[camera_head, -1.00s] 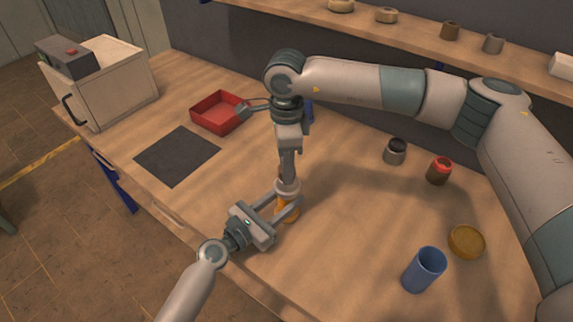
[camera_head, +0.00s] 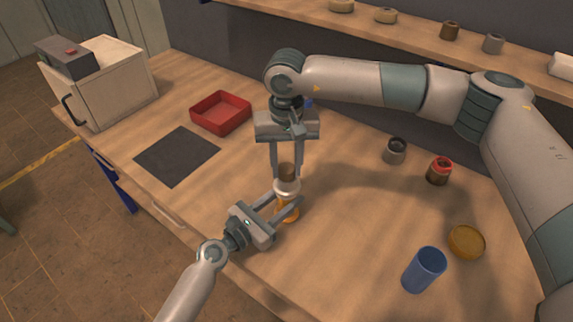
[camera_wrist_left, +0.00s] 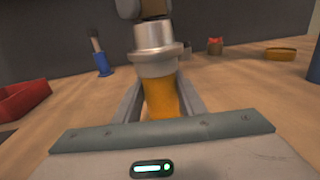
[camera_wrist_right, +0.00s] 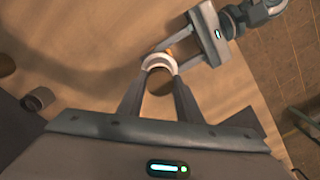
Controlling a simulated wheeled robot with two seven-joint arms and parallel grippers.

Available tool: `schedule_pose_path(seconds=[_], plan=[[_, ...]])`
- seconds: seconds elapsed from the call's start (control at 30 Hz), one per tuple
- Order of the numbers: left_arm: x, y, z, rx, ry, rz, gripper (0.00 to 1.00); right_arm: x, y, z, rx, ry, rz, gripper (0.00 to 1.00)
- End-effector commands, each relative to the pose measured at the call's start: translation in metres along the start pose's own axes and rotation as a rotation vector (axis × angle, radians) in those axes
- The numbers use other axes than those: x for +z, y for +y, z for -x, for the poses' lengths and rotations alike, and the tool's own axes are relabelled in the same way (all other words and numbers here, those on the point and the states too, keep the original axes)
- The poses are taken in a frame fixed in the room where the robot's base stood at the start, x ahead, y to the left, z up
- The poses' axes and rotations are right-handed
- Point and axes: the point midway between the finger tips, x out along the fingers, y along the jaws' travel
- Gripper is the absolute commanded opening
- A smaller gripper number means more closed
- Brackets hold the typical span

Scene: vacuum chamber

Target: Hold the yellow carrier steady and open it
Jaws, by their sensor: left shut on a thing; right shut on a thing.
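The yellow carrier (camera_head: 289,214) stands upright on the workbench near its front edge. It has a silver lid (camera_head: 287,187) with a brown top (camera_head: 287,171). In the left wrist view the yellow body (camera_wrist_left: 161,98) shows between my left fingers, with the silver lid (camera_wrist_left: 156,45) above. My left gripper (camera_head: 287,207) is shut on the yellow body from the side. My right gripper (camera_head: 287,182) points down from above and is shut on the lid. In the right wrist view the lid's pale ring (camera_wrist_right: 158,62) sits between my right fingertips. The lid still sits on the body.
A red tray (camera_head: 221,113) and a dark mat (camera_head: 177,155) lie to the left, near a white box-shaped unit (camera_head: 120,85). A blue cup (camera_head: 425,269), a yellow-brown round dish (camera_head: 466,241), a red-topped jar (camera_head: 439,170) and a grey jar (camera_head: 395,150) stand to the right.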

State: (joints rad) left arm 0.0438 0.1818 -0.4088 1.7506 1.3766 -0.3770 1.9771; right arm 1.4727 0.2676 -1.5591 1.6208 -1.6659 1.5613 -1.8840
Motion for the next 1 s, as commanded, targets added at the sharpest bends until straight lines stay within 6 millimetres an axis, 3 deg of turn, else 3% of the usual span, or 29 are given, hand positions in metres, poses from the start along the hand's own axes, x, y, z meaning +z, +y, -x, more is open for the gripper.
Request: schedule_pose_path(seconds=[0.33, 1.0], plan=[[-0.0009, 0.0005, 0.0008, 0.001, 0.002, -0.001, 0.00, -0.0015, 0.0018, 0.0008, 0.003, 0.002, 0.450, 0.05], [-0.0009, 0.0003, 0.0005, 0.000, 0.002, -0.001, 0.00, -0.0018, 0.0020, 0.0009, 0.003, 0.003, 0.454, 0.05]])
